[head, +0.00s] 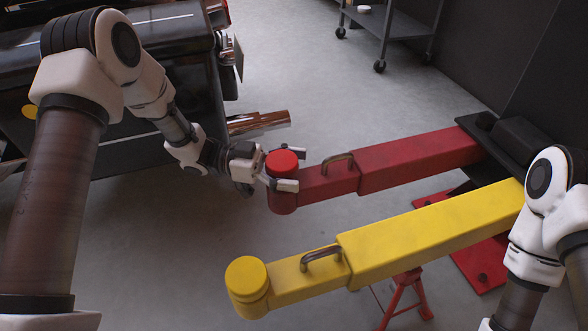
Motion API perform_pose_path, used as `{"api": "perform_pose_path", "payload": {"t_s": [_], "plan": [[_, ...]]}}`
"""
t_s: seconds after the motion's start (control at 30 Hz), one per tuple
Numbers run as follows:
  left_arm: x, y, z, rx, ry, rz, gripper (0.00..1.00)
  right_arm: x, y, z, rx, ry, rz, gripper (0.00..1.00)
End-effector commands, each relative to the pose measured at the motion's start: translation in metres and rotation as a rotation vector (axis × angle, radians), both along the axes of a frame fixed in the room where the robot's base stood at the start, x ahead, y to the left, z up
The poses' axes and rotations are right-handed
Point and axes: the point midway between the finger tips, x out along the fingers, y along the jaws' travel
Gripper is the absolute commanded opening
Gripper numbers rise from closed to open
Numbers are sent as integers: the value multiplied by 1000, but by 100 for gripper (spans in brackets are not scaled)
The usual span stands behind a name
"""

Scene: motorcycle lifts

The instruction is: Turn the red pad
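The red pad (282,160) is a round, bright red cap on the left end of the dark red lift arm (419,160). My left gripper (290,169) reaches it from the left. One finger lies across the near side of the pad and the other finger's tip shows just behind its far right edge. The fingers straddle the pad, but I cannot tell whether they press on it. Part of the pad's side is hidden by the near finger. My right arm shows at the lower right; its gripper is out of the picture.
A yellow lift arm (428,232) with a round yellow pad (246,274) lies nearer me, with a red stand (406,294) beneath it. Both lift arms carry metal handles. A dark motorcycle (150,75) stands at left. A wheeled cart (401,28) stands at the back. Grey floor is clear between.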

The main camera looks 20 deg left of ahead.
Motion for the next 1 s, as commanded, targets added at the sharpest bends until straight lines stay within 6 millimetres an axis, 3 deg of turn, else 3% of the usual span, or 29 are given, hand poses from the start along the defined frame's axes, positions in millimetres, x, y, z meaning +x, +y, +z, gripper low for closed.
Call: {"api": "perform_pose_path", "payload": {"t_s": [0.03,0.13,1.0], "plan": [[0,0,0,0,0,0,69,0,0,0,0,0,0,0],[0,0,0,0,0,0,33,0,0,0,0,0,0,0],[1,1,0,-1,1,35,31,-2,0,7,1,6,-3,0]]}}
